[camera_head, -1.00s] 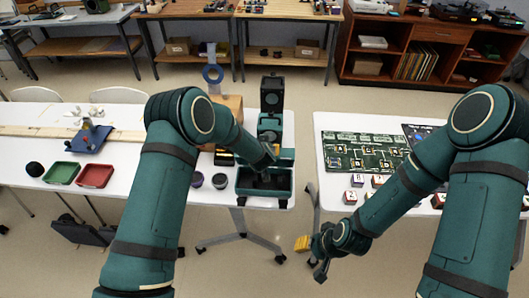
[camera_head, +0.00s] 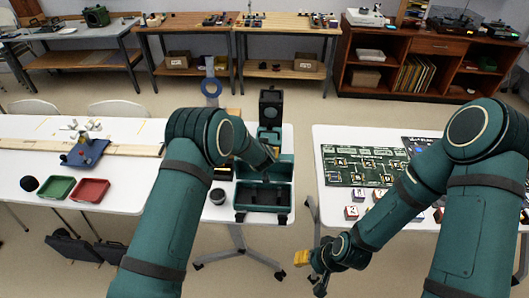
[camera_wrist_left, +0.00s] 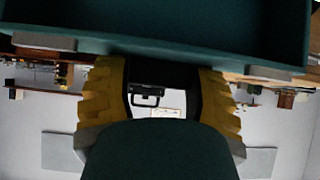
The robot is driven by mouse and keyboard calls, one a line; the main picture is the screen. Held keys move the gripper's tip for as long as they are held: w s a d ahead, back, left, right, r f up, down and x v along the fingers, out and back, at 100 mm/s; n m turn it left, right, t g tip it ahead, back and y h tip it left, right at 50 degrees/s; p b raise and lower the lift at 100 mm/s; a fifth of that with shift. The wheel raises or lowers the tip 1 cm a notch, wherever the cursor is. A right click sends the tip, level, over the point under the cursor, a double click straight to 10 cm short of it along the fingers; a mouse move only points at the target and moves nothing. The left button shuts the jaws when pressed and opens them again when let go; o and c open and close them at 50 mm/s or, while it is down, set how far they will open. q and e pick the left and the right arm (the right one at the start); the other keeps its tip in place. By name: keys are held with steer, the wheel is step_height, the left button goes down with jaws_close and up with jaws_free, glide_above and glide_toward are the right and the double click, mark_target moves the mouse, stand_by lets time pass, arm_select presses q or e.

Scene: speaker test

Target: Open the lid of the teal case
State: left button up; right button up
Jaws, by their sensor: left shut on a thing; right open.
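The teal case (camera_head: 264,217) stands near the front edge of the white table, its dark inside showing. Its lid (camera_head: 285,170) is raised at the back of the case, partly hidden by my left arm. My left gripper reaches the lid from the left; its fingertips are hard to see in the head view. In the left wrist view, the yellow fingers of my left gripper (camera_wrist_left: 160,88) are on either side of a dark part, below a broad teal panel (camera_wrist_left: 170,28). My right gripper (camera_head: 309,272) is open and empty, low in front of the gap between tables.
A black device (camera_head: 271,104) stands behind the case. A dark cup (camera_head: 217,196) is left of it. Green (camera_head: 55,188) and red (camera_head: 90,189) trays lie further left. A green circuit board (camera_head: 356,165) and several small blocks lie on the right table.

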arm_select(q)
steer(key=shift+s+f, duration=0.2)
steer(key=shift+f, duration=0.15)
steer(key=o, duration=1.3)
steer(key=shift+w, duration=0.1)
steer(key=shift+o, duration=0.2)
steer(key=shift+r, duration=0.2)
steer(key=v, duration=1.1)
steer(key=shift+s+r, duration=0.2)
steer(key=shift+s, duration=0.2)
